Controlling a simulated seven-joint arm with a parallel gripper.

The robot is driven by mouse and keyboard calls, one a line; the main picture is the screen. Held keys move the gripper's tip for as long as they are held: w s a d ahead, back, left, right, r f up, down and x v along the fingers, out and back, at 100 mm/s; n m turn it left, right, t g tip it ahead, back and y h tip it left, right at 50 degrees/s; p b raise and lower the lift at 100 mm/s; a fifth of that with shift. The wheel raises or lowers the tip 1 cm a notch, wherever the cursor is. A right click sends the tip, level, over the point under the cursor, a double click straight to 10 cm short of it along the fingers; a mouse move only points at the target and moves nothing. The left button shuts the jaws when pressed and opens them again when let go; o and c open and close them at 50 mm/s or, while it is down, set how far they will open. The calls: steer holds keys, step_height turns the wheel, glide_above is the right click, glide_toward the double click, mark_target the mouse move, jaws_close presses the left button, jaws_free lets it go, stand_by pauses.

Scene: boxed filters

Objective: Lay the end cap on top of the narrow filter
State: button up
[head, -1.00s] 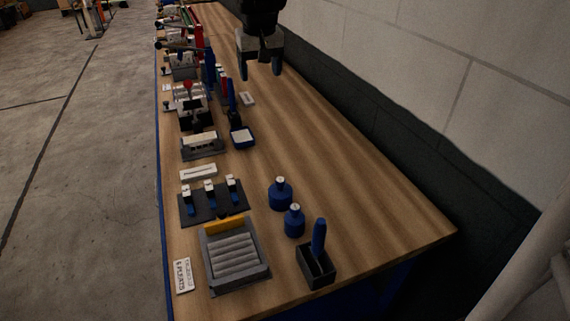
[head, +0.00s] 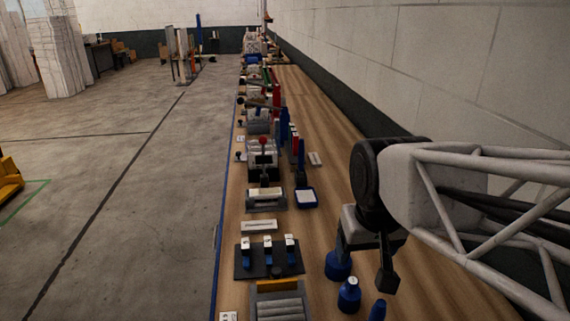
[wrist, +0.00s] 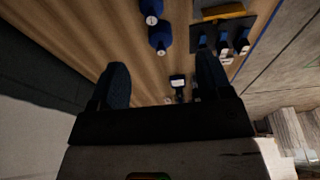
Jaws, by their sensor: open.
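I cannot surely tell the end cap or the narrow filter at this size. A grey tray of pale pleats (head: 281,308) with an orange strip lies at the near edge of the head view, cut off below. A dark rack (head: 268,262) holds three blue pieces with white tops; it also shows in the wrist view (wrist: 222,30). My gripper (head: 365,262) is open and points down by the blue bottles on the bench's right side. In the wrist view nothing is seen held between its fingers (wrist: 164,80).
Blue bottles (head: 349,296) stand close to my gripper, one partly behind a finger. A white strip (head: 259,226), a grey fixture (head: 266,199) and a small blue tray (head: 307,199) lie farther back. A wall runs along the right. Bare wood (head: 330,195) lies right of the blue tray.

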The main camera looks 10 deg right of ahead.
steer(key=s+f, duration=0.1)
steer(key=s, duration=0.1)
steer(key=s+f, duration=0.1)
steer(key=shift+s+f, duration=0.15)
steer(key=shift+s, duration=0.25)
steer(key=shift+o, duration=0.5)
